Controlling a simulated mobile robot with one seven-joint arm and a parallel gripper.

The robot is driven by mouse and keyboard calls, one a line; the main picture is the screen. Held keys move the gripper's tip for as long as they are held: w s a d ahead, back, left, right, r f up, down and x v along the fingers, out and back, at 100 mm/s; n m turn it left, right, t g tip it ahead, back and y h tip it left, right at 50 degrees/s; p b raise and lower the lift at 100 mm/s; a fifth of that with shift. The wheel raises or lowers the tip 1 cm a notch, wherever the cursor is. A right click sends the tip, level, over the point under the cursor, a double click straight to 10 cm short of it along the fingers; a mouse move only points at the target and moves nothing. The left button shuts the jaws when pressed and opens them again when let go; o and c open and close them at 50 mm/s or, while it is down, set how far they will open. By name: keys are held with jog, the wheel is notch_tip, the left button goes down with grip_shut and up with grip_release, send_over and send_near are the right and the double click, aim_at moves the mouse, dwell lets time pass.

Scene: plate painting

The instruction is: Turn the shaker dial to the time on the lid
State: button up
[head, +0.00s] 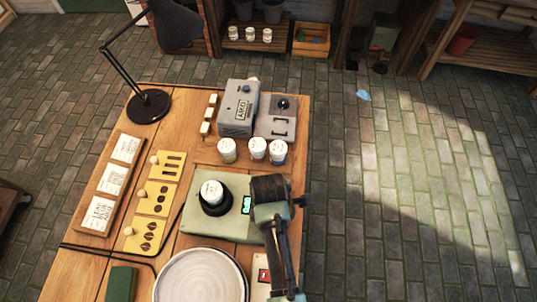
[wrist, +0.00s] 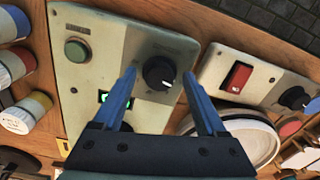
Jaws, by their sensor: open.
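The shaker is a pale green-grey box (head: 185,220) on the wooden table in the head view. A white-lidded jar (head: 212,190) sits in its black holder; the lid's writing is too small to read. In the wrist view the shaker's black dial (wrist: 159,73) has a white mark at its lower right. A green button (wrist: 77,50) and a lit green display (wrist: 116,97), partly covered by my gripper, are on the same panel. My gripper (wrist: 158,62) is open, its blue fingers on either side of the dial in the picture; contact cannot be told.
A second box with a red switch (wrist: 236,77) stands beside the shaker. A large white round plate (head: 200,278) lies in front. Several jars (head: 257,148), a grey machine (head: 238,105) and a black lamp (head: 148,105) stand farther back.

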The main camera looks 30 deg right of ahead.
jog(key=shift+c, duration=0.2)
grip_shut()
